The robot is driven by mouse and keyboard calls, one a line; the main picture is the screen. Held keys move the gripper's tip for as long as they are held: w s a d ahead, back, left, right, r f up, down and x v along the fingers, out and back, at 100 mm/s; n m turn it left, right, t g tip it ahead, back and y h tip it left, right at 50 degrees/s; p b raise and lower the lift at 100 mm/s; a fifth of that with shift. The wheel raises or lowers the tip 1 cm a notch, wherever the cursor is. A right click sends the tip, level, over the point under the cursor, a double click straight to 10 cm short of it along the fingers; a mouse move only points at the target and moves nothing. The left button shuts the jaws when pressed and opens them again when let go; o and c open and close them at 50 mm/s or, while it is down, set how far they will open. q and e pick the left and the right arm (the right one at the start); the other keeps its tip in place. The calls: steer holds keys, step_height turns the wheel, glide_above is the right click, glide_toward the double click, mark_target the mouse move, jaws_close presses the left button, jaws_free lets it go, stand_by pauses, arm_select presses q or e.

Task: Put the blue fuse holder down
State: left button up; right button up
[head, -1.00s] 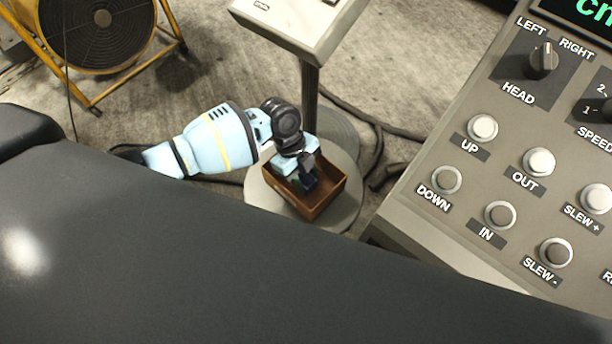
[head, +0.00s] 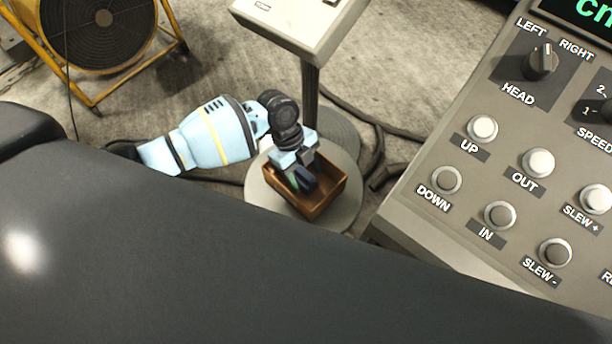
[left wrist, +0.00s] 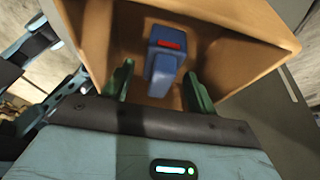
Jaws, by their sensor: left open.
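The blue fuse holder (left wrist: 165,65), with a red patch on its top, is inside the open wooden box (left wrist: 245,68) in the left wrist view. The wooden box (head: 326,203) stands on a round base in the head view, with the fuse holder (head: 306,180) a small dark blue shape in it. My left gripper (left wrist: 159,72) is open, its green fingers on either side of the fuse holder, with a gap visible on each side. In the head view the left gripper (head: 299,176) reaches down into the box. My right gripper is not in view.
A post with a pale panel (head: 305,18) rises right behind the box. A control console (head: 455,150) with knobs and buttons stands at right. A yellow-framed fan (head: 98,28) is at upper left. Dark cables (head: 375,150) lie on the floor right of the box.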

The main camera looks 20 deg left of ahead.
arm_select(q)
steer(key=v, duration=1)
steer(key=shift+a, duration=0.1)
